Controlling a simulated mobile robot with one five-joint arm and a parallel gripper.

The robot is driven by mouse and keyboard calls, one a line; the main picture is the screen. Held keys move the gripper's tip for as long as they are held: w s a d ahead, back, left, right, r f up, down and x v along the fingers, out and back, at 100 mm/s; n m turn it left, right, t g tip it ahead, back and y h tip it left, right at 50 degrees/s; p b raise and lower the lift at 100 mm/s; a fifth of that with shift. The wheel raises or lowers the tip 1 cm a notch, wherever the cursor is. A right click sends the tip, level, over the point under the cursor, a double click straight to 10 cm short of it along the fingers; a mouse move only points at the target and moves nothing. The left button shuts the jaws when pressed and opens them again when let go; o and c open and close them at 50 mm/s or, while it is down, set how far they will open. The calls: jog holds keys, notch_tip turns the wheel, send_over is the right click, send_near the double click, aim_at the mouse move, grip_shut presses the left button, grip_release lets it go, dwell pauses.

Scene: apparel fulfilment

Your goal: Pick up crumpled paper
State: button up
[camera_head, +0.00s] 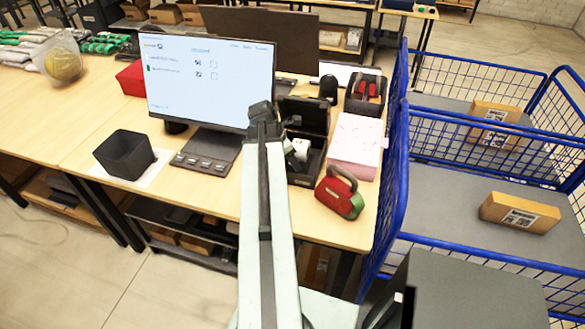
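I cannot clearly make out a crumpled paper. A small white object (301,147) sits at the black organizer box, just right of my arm; it is too small to tell whether it is paper or a roll. My arm reaches forward over the table, and my gripper (264,113) is at its far end, in front of the monitor's lower right corner. The dark fingers are small and seen from behind, so their opening does not show. The arm hides part of the table beneath it.
The monitor (205,82), black bin (125,155), organizer box (303,118), pink pad (355,142) and red-green pouch (339,193) crowd the wooden table (205,205). A blue wire cart (397,190) with cardboard boxes stands right.

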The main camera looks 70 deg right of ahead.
grip_shut()
jog(key=shift+r, duration=0.15)
notch_tip(320, 180, up, 10)
jog(key=p, duration=1)
